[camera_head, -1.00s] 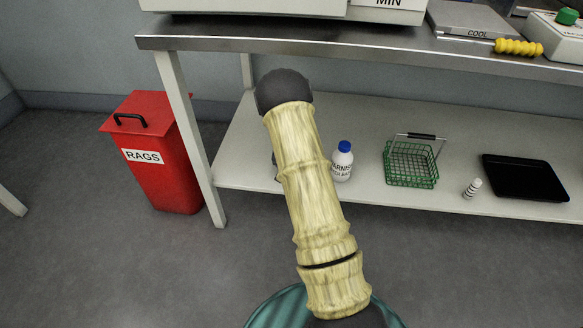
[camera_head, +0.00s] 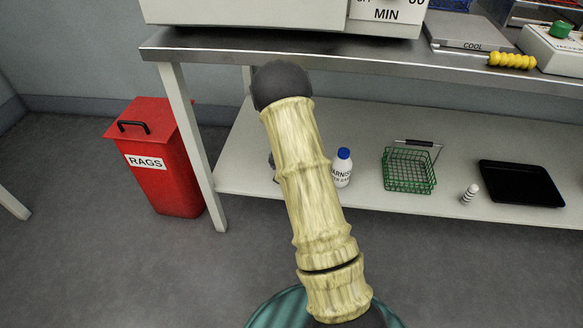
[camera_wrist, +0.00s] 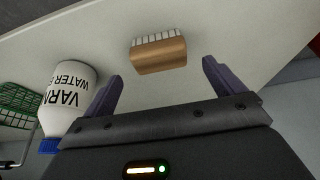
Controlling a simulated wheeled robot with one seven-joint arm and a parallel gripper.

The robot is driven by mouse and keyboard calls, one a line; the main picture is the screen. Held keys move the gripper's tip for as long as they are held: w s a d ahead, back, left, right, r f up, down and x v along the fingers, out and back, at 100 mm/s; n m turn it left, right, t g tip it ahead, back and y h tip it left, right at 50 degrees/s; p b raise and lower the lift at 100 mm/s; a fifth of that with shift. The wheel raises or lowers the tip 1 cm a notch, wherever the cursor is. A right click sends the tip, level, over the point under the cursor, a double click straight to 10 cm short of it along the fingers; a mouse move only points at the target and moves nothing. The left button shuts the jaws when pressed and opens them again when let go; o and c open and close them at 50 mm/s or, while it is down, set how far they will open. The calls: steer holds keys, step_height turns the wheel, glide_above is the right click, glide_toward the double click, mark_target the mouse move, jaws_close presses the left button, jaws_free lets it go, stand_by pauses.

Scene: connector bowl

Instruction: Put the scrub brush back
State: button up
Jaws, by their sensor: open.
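The scrub brush (camera_wrist: 158,54) has a tan wooden block and a row of white bristles. In the wrist view it rests on the white lower shelf, with its wooden side facing my gripper. My gripper (camera_wrist: 160,82) is open and empty, its two dark fingers apart and pointing toward the brush, with a gap between. In the head view my arm hides the brush and most of my gripper.
A white varnish bottle with a blue cap (camera_head: 342,168) stands close beside my gripper and also shows in the wrist view (camera_wrist: 68,95). Right of it on the shelf (camera_head: 300,188) are a green wire basket (camera_head: 409,170), a small striped cylinder (camera_head: 469,194) and a black tray (camera_head: 521,183). The metal benchtop (camera_head: 330,62) overhangs the shelf. A red RAGS bin (camera_head: 160,170) stands left.

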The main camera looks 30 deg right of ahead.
steer(key=p+v, duration=0.2)
steer(key=v, duration=0.4)
steer(key=shift+r, duration=0.35)
steer(key=shift+s, duration=0.15)
steer(key=s+a+r+n+y, duration=0.1)
steer(key=s+a+r+n, duration=0.1)
steer(key=s+a+r, duration=0.3)
steer(key=s+a+r+n, duration=0.2)
steer(key=s+a+r, duration=0.3)
steer(key=s, duration=0.5)
steer(key=s+a+r+n+g+y, duration=0.1)
steer(key=s+a+r+n, duration=0.1)
steer(key=s+a+r, duration=0.3)
steer(key=s, duration=0.3)
steer(key=shift+s+r+n+y, duration=0.2)
steer(key=shift+r+n+y, duration=0.1)
steer(key=shift+r+n, duration=0.1)
steer(key=shift+a, duration=0.15)
